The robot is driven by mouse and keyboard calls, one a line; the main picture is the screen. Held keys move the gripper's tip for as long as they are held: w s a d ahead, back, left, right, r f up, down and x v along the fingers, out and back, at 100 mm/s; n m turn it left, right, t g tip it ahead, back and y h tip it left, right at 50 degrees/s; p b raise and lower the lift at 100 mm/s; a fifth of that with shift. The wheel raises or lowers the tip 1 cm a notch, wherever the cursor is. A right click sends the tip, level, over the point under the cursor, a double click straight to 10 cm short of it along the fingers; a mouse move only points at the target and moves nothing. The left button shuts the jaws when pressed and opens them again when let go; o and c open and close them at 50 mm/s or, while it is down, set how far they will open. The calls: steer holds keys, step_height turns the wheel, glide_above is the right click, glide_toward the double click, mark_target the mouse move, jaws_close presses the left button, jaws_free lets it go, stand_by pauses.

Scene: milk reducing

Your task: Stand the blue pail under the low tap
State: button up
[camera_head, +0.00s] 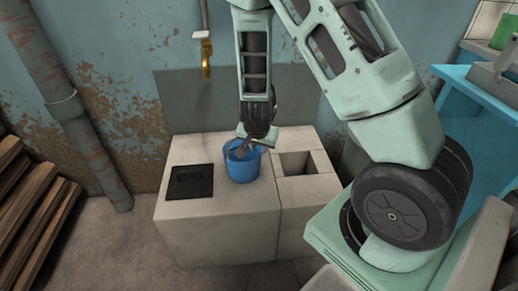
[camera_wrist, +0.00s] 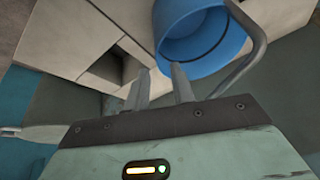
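The blue pail (camera_head: 243,168) stands on the pale stone block (camera_head: 225,215), between a black square plate (camera_head: 190,182) and a square opening. A brass tap (camera_head: 205,66) hangs from a wall pipe, above and behind the plate; it is the only tap I make out. My gripper (camera_head: 243,146) is at the pail's rim in the head view. In the wrist view my gripper (camera_wrist: 160,72) shows two fingers with a gap and nothing clearly between them. The pail (camera_wrist: 198,42) is just beyond the fingertips, and its grey handle (camera_wrist: 262,38) curves to the right of them.
The square opening (camera_head: 297,165) is in the block right of the pail. Wooden slats (camera_head: 30,205) lean at the left, by a rusty wall pipe (camera_head: 75,110). A blue table (camera_head: 475,80) with a green object (camera_head: 505,32) stands at the right.

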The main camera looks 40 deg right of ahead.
steer(key=s+a+r+n+g+y+p, duration=0.1)
steer(key=s+a+r+n+y, duration=0.15)
steer(key=a+r, duration=0.4)
steer(key=s+a+r+n+y, duration=0.1)
steer(key=s+a+r+n, duration=0.25)
steer(key=a, duration=0.55)
steer(key=s+a+r+n+g+y+p, duration=0.1)
steer(key=s+a+r+n+y, duration=0.1)
steer(key=s+a+r+n, duration=0.45)
steer(key=s+a+r+n+g+h, duration=0.1)
steer(key=s+a+r+n, duration=0.15)
steer(key=s, duration=0.35)
steer(key=s+a+r+n+h, duration=0.1)
steer(key=s+a+r+n, duration=0.15)
steer(key=s+n, duration=0.2)
step_height(320, 180, up, 24)
steer(key=p, duration=2.4)
steer(key=shift+s, duration=0.4)
steer(key=shift+m, duration=0.25)
steer(key=shift+o, duration=0.8)
steer(key=shift+f, duration=0.1)
